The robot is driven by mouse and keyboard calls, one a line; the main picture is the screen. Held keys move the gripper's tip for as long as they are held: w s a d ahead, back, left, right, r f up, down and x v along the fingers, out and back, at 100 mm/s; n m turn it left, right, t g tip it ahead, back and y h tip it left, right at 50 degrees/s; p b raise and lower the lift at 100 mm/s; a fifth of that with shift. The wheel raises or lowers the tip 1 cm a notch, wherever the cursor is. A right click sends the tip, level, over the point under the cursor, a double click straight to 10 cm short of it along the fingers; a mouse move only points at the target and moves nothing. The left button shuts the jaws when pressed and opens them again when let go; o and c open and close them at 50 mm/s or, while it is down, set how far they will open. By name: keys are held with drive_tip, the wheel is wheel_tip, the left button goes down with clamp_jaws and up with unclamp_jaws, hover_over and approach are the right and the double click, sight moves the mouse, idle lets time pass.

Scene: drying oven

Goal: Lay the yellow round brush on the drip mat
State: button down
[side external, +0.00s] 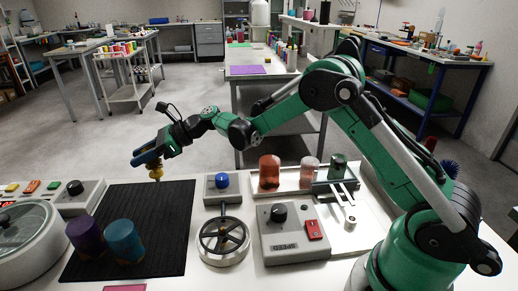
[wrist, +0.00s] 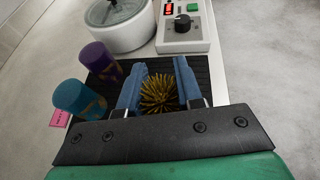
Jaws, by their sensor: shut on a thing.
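My gripper (side external: 148,158) is shut on the yellow round brush (side external: 156,172) and holds it above the far part of the black drip mat (side external: 160,230). In the wrist view the brush (wrist: 160,95) shows its bristles end-on between the two blue fingers. The drip mat (wrist: 195,68) lies behind and below it there. In the side view the brush hangs below the fingers; I cannot tell for certain whether its lower end touches the mat. A purple cup (side external: 86,238) and a teal cup (side external: 124,241) stand on the near left part of the mat.
A round lidded pot (side external: 22,240) stands left of the mat. A handwheel (side external: 224,240), a blue-button box (side external: 223,187) and a speed control box (side external: 295,232) stand to its right. A tray (side external: 258,192) holds several jars. The mat's middle and right are clear.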

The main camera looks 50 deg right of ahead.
sight(157, 169)
drive_tip(key=shift+f, duration=2.45)
drive_tip(key=shift+f, duration=0.1)
drive_tip(key=c, duration=0.6)
unclamp_jaws()
